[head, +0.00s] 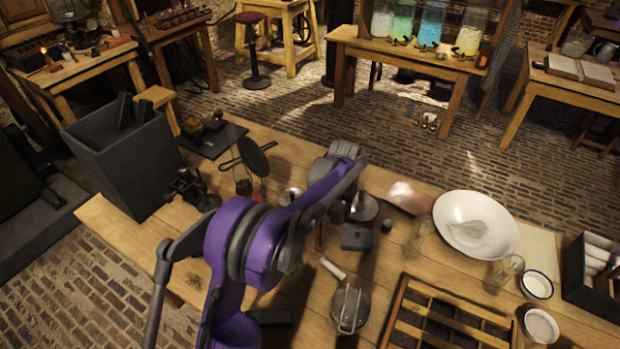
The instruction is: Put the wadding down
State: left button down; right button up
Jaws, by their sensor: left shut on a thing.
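My left arm reaches in over the wooden table (110,225). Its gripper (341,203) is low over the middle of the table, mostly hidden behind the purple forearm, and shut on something. I cannot make out the held thing or tell whether it is the wadding. A pale, greyish patch (478,228) lies in the wide white bowl (453,208) to the right; whether it is wadding is unclear. My right gripper is not in view.
A dark bin (118,165) stands at the table's left. A compartmented wooden tray (392,318), a lidded jar (350,309), small white-rimmed cups (537,285) and a glass (503,272) crowd the front right. A dark block (356,237) lies near the gripper.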

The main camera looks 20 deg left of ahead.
pick_arm(q)
jog(key=w+a+r, duration=0.3)
jog(key=a+r, duration=0.2)
jog(key=a, duration=0.5)
jog(key=w+a+r, duration=0.4)
jog(key=a+r, duration=0.2)
jog(key=a, duration=0.3)
jog(key=shift+m, duration=0.5)
jog(key=f, duration=0.4)
jog(key=f+b, duration=0.1)
jog(key=f, duration=0.7)
jog(key=shift+s+a+f+b, duration=0.2)
jog(key=shift+s+f+b, duration=0.05)
jog(key=shift+f+b, duration=0.1)
jog(key=shift+f, duration=2.65)
